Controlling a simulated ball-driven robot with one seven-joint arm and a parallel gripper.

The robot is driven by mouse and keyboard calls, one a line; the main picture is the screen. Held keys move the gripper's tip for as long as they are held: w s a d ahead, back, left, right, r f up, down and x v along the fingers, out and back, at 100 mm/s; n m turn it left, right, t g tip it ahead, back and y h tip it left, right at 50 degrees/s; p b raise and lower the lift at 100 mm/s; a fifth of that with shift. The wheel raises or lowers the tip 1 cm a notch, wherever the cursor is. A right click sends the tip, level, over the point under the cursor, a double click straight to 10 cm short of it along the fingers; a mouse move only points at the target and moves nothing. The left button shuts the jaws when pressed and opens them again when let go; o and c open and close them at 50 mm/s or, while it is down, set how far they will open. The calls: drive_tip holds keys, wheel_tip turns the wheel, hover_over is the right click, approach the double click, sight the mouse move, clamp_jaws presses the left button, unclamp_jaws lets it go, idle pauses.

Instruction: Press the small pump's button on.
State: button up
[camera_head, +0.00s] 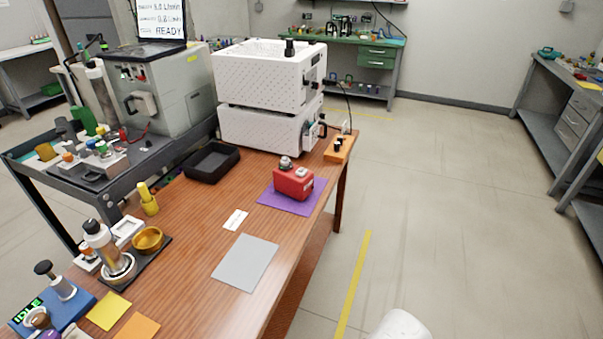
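A small red device (293,183) with pale grey fittings on top sits on a purple mat (270,200) near the table's right edge; it looks like the small pump, but I cannot be sure. I cannot make out which of its fittings is a button, or whether it is pressed. My gripper is not in view. A white rounded part at the bottom edge, right of the table, looks like part of my own arm.
The wooden table (190,240) holds two stacked white boxes (265,80), a black tray (211,162), an orange block (340,148) and a grey mat (245,262). A blue-based device (62,300) with an "IDLE" sign stands lower left. The floor (450,200) to the right is clear.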

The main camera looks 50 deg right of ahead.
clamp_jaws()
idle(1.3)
